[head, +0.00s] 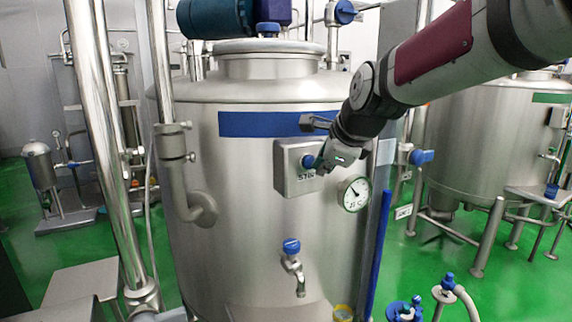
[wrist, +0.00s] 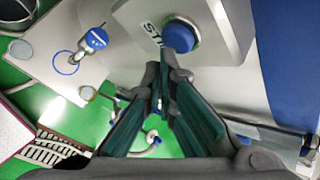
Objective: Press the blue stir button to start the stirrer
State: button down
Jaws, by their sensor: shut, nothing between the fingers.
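The blue stir button (head: 308,160) sits on a grey box on the front of the steel tank (head: 240,190). In the wrist view the round button (wrist: 181,31) shows at the top, beside a label of which "STI" can be read. My gripper (head: 321,165) is shut and empty, with its fingertips right at the button's right side in the head view. In the wrist view the fingertips of my gripper (wrist: 168,62) overlap the button's lower edge. I cannot tell whether they touch it or whether it is pressed in.
A round dial gauge (head: 355,194) is on the tank just below right of the box. A tap with a blue knob (head: 291,246) is lower down. A blue upright bar (head: 378,255) stands to the right. Steel pipes (head: 110,150) rise at the left.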

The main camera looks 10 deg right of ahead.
jog(key=shift+w+a, duration=0.15)
jog(key=shift+w, duration=0.3)
dwell(0.5)
jog(key=shift+s, duration=0.1)
jog(key=shift+s+d+p, duration=0.3)
jog(key=shift+s+p, duration=0.25)
jog(key=shift+s, duration=0.25)
jog(key=s+d+p, duration=0.2)
jog(key=s, duration=0.3)
jog(key=shift+s, duration=0.4)
jog(key=shift+a, duration=0.1)
jog(key=s+a+f+n+g, duration=0.1)
jog(key=s+n, duration=1)
jog(key=s, duration=0.2)
jog(key=s+f+n+g+h, duration=0.1)
jog(key=s+f+n+g, duration=0.1)
jog(key=s+n, duration=0.9)
jog(key=shift+s+a+f, duration=0.15)
jog(key=shift+s+a, duration=0.2)
jog(key=shift+s, duration=0.6)
